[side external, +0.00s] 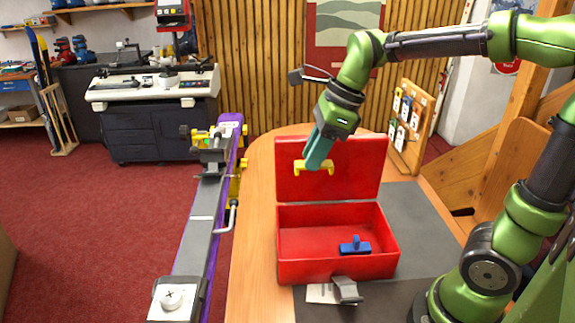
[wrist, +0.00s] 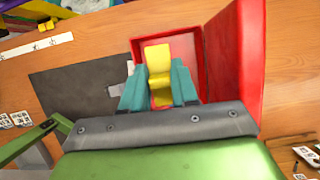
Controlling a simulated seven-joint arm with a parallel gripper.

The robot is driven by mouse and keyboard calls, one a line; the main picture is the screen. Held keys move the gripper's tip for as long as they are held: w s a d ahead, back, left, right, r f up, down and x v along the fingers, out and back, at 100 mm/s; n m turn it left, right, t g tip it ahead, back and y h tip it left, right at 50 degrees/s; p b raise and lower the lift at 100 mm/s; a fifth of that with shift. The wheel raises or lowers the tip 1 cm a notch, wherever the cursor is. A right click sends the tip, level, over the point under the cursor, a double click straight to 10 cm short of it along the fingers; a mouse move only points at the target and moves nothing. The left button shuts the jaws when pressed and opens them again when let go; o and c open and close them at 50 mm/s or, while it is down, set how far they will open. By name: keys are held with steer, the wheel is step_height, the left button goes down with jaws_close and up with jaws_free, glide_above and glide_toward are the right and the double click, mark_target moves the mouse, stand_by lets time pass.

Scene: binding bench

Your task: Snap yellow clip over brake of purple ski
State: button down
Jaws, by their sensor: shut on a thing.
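My gripper (side external: 314,163) is shut on the yellow clip (side external: 314,168) and holds it in the air in front of the red box's open lid. In the wrist view the clip (wrist: 157,65) shows between the teal fingers (wrist: 158,92). The purple ski (side external: 194,262) lies lengthwise to the left of the box, its top face up, with a binding (side external: 213,150) on it. A metal brake arm (side external: 231,216) sticks out at its right side. The clip is right of the ski and apart from it.
The open red box (side external: 338,270) stands on the wooden bench (side external: 262,215), with a blue clip-like piece (side external: 355,246) inside. A grey metal piece (side external: 345,290) lies in front of the box. Yellow vise parts (side external: 236,185) stand at the ski's right edge.

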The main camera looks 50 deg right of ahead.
step_height(320, 180, up, 9)
steer(key=shift+w+r, duration=0.1)
steer(key=shift+r, duration=0.05)
steer(key=w+a, duration=0.6)
steer(key=w, duration=0.3)
steer(key=w+a, duration=0.6)
steer(key=w, duration=0.4)
steer(key=shift+s+d+f, duration=0.1)
steer(key=shift+d+f, duration=0.05)
steer(key=shift+f, duration=3)
steer(key=shift+s+d+f, duration=0.1)
steer(key=shift+d+f, duration=0.05)
steer(key=shift+f, duration=2.95)
steer(key=c, duration=1.4)
jaws_free()
jaws_close()
